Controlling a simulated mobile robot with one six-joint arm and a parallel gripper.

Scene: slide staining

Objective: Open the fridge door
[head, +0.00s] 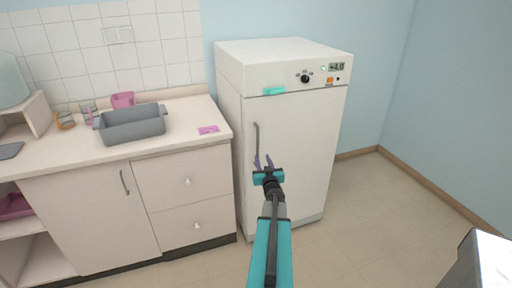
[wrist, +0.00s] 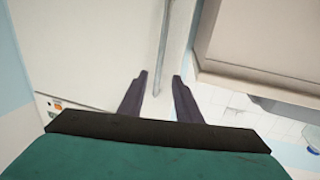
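The white fridge (head: 300,150) stands against the back wall, right of the counter. Its door (head: 305,130) looks shut. A grey vertical bar handle (head: 256,140) is on the left side of the door. My gripper (head: 264,160) is in front of the door at the lower end of the handle. In the wrist view my gripper (wrist: 161,75) is open with its two dark fingers apart. The handle (wrist: 162,50) shows as a thin bar between the fingers, its end reaching down toward them. I cannot tell how far the fingers are from it in depth.
The counter (head: 75,155) with drawers (head: 185,180) stands close on the left of the fridge. A grey tray (head: 132,124) and a pink item (head: 208,130) lie on it. The floor (head: 370,200) right of the fridge is clear. A grey-white object (head: 485,262) is at the lower right.

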